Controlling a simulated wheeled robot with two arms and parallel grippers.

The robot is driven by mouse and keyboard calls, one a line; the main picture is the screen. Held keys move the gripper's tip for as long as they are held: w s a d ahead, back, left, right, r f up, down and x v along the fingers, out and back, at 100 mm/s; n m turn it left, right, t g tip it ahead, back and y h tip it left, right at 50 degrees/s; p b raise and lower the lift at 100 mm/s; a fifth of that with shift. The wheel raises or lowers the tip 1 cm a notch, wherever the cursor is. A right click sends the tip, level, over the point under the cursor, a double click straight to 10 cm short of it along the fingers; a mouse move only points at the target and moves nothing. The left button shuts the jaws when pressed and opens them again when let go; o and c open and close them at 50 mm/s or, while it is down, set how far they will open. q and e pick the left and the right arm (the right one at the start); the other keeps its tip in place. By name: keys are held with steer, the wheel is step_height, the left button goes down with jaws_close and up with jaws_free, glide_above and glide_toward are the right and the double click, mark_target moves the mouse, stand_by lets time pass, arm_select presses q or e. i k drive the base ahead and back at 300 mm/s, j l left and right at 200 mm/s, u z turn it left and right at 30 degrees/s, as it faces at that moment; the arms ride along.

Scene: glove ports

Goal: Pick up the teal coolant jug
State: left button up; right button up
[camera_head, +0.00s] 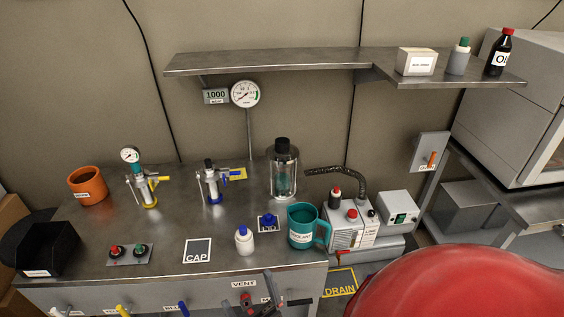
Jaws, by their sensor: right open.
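The teal coolant jug (301,229) stands upright near the right end of the grey bench (150,250). Its handle is on its right side, and a white label is on its front. My right gripper (274,304) shows small and dark at the bottom edge, in front of the bench and below the jug. It is open and apart from the jug; part of it is cut off by the frame. My left gripper is not in view.
A pump unit (352,226) with a dark hose stands just right of the jug. A glass vessel (284,172) is behind it; a white bottle (244,240) and a blue-knobbed block (268,222) are to its left. A shelf (270,60) hangs above.

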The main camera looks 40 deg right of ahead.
mark_target(303, 220)
steer(key=z, duration=1.35)
